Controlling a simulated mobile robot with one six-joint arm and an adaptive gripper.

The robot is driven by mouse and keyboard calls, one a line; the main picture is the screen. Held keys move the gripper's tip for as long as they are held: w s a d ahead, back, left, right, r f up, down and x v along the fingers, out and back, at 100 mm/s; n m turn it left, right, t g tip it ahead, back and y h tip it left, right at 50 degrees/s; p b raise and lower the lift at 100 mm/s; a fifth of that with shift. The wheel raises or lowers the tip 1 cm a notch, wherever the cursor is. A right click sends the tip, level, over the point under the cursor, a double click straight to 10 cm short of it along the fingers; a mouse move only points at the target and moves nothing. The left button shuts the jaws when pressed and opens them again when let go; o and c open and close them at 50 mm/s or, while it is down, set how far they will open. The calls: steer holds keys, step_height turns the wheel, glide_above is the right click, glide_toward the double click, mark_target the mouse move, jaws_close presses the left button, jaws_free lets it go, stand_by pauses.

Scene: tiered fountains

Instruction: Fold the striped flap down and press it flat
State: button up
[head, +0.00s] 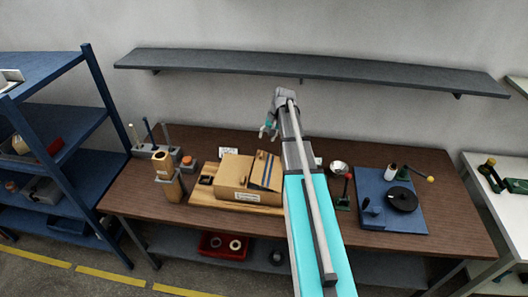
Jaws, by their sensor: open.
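A tan cardboard box (235,184) sits on a pale wooden board (208,194) on the brown workbench. The striped flap (265,171), tan with dark stripes, is at the box's right side and slopes up from it. Its right edge lies close to my arm in the picture, and I cannot tell its exact angle. My gripper (266,131) is small in the head view, open and empty, above and behind the box and apart from the flap. My arm crosses the bench just right of the box and hides what lies behind it.
A wooden stand (166,177) and a grey holder with upright rods (144,166) stand left of the box. A long grey shelf (230,64) spans the wall above.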

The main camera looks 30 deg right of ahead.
mark_target(262, 153)
steer(key=d, duration=0.2)
steer(key=w+d, duration=0.1)
steer(key=shift+w+d+r+m, duration=0.15)
steer(key=shift+d+r+m, duration=0.05)
steer(key=shift+d+m, duration=0.2)
steer(key=shift+a+f, duration=0.15)
steer(key=b+x, duration=1.2)
steer(key=shift+w+a+f, duration=0.1)
steer(key=shift+w+f, duration=0.05)
steer(key=shift+w+a+f+b, duration=0.15)
steer(key=shift+a+f+b, duration=0.1)
steer(key=shift+f+b, duration=0.25)
stand_by(0.4)
jaws_close()
